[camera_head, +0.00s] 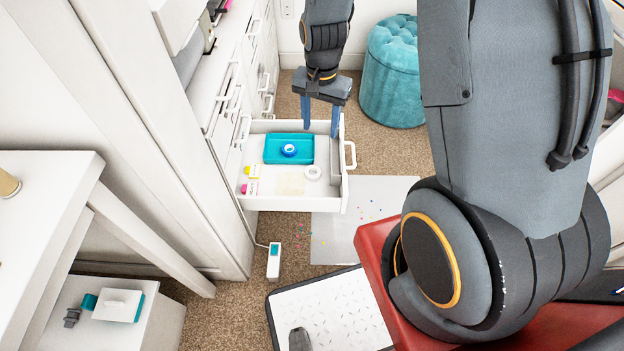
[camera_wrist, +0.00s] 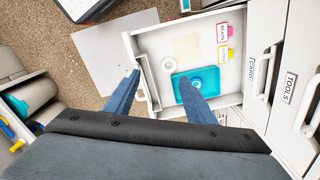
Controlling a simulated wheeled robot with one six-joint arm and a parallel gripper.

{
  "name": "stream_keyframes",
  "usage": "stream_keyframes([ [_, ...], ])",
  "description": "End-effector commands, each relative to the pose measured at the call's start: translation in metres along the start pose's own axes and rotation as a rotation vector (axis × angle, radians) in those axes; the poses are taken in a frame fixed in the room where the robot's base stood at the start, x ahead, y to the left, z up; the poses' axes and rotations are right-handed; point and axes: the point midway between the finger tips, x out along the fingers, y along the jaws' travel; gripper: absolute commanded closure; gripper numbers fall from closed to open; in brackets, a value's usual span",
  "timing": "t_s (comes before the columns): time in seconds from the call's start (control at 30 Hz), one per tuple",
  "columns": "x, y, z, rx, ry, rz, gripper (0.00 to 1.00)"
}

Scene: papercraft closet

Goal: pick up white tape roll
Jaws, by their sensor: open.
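The white tape roll (camera_head: 313,172) lies flat in the open white drawer (camera_head: 293,203), right of the middle and near the teal tray. It also shows in the wrist view (camera_wrist: 168,64), just beyond and between my fingertips. My gripper (camera_head: 320,128) is open and empty, pointing down above the back right part of the drawer. In the wrist view its two blue fingers (camera_wrist: 159,78) are spread apart, with the right one partly covering the teal tray.
A teal tray (camera_head: 272,158) in the drawer holds a blue tape roll (camera_head: 289,150). Yellow and pink labelled items (camera_head: 251,187) lie at the drawer's left. Cabinet fronts stand close on the left. A teal tufted stool (camera_head: 391,80) stands behind right.

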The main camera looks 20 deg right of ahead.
Motion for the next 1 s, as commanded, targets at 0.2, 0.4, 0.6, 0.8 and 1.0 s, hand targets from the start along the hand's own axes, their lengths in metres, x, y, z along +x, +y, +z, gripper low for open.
stream_keyframes([
  [0.2,0.133,-0.028,-0.035,0.24,-0.004,0.005,0.5],
  [0.4,0.194,-0.039,-0.048,0.368,-0.001,0.002,0.5],
  [0.6,0.216,-0.041,-0.05,0.4,0.0,0.002,0.5],
  [0.8,0.233,-0.04,-0.05,0.399,0.0,0.002,0.5],
  [1.0,0.254,-0.041,-0.051,0.398,-0.001,0.002,0.5],
])
